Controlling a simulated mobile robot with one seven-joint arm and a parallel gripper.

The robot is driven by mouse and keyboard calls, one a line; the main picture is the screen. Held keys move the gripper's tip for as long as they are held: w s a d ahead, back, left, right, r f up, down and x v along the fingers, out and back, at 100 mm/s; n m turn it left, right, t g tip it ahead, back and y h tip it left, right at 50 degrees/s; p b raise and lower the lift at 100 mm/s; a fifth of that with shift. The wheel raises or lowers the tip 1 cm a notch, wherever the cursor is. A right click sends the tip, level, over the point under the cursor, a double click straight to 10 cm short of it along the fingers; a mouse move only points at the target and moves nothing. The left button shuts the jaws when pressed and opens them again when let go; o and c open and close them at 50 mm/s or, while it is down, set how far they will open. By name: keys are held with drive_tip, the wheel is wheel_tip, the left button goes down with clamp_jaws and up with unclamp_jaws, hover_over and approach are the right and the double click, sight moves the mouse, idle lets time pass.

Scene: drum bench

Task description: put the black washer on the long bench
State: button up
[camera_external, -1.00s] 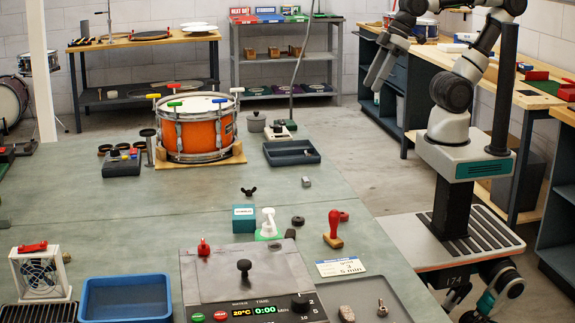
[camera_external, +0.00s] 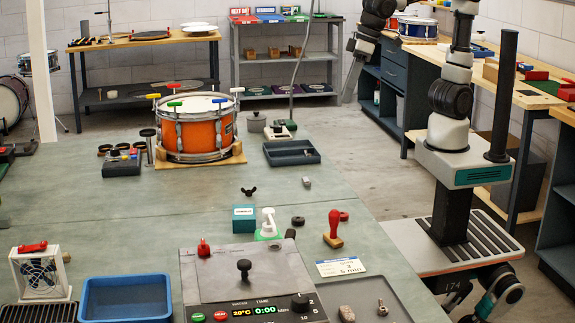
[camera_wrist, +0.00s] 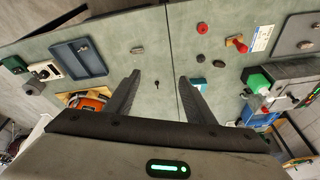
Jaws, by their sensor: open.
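The black washer (camera_external: 298,221) lies flat on the grey-green bench top, left of a red washer (camera_external: 343,216) and near a red-handled stamp (camera_external: 333,230). In the wrist view the black washer (camera_wrist: 201,58) is beyond my fingertips, to their right. My gripper (camera_wrist: 160,76) is open and empty, with its two dark fingers well apart. In the external view my gripper (camera_external: 349,88) hangs at the upper right, far from the washer. A long wood-topped bench (camera_external: 535,98) runs along the right wall; I cannot tell which bench the task names.
An orange drum (camera_external: 190,135) and a dark tray (camera_external: 291,153) are farther back. The bench top left of the teal box is clear.

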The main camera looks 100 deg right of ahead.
drive_tip(key=w+a+f+m+h+b, duration=0.1)
drive_tip(key=w+a+f+m, duration=0.1)
drive_tip(key=w+a+f, duration=0.5)
drive_tip(key=m+h+b, duration=0.1)
drive_tip(key=m+h, duration=0.1)
drive_tip(key=m, duration=0.1)
approach(299, 218)
drive_tip(key=shift+w+d+f+g+b, duration=0.15)
drive_tip(key=shift+d+f+g+b, duration=0.15)
drive_tip(key=shift+f+b, duration=0.5)
drive_tip(key=shift+w+b+x, duration=0.15)
drive_tip(key=shift+b+x, duration=0.15)
drive_tip(key=shift+x, duration=1.2)
drive_tip(key=shift+w+b+x, duration=0.2)
drive_tip(key=shift+b+x, duration=0.05)
drive_tip(key=shift+x, duration=1.25)
drive_tip(key=shift+a+r, duration=0.1)
drive_tip(key=shift+a, duration=0.05)
drive_tip(key=c, duration=1.1)
drive_tip(key=shift+c, duration=0.7)
drive_tip(key=shift+r, duration=0.1)
